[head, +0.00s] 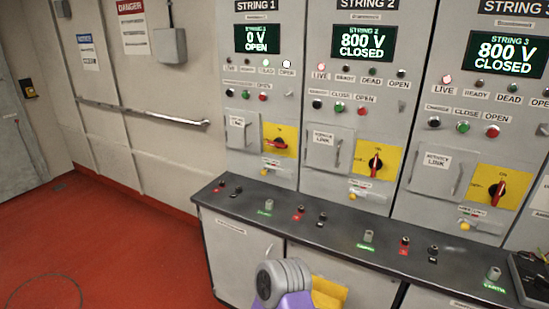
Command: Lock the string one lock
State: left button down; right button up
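The string 1 cabinet (257,95) stands at the centre, and its screen (257,39) reads 0 V OPEN. Its rotary switch (278,143) has a red handle lying roughly sideways on a yellow plate. The white lamp over OPEN (286,63) looks lit. A small yellow knob (264,171) sits below the switch, beside a small label. A closed, labelled door (240,133) is left of the switch. I cannot make out a separate padlock. Neither gripper can be made out.
String 2 (353,45) and string 3 (502,55) read 800 V CLOSED, with upright red handles. A dark bench top (282,203) with terminals runs below the cabinets. A grey ribbed shape (284,282) with purple and yellow parts fills the bottom centre. Red floor (120,235) is open at left.

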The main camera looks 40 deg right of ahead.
aim_at(263, 173)
jog(key=z, duration=0.95)
jog(key=i, duration=1.1)
jog(key=z, duration=1)
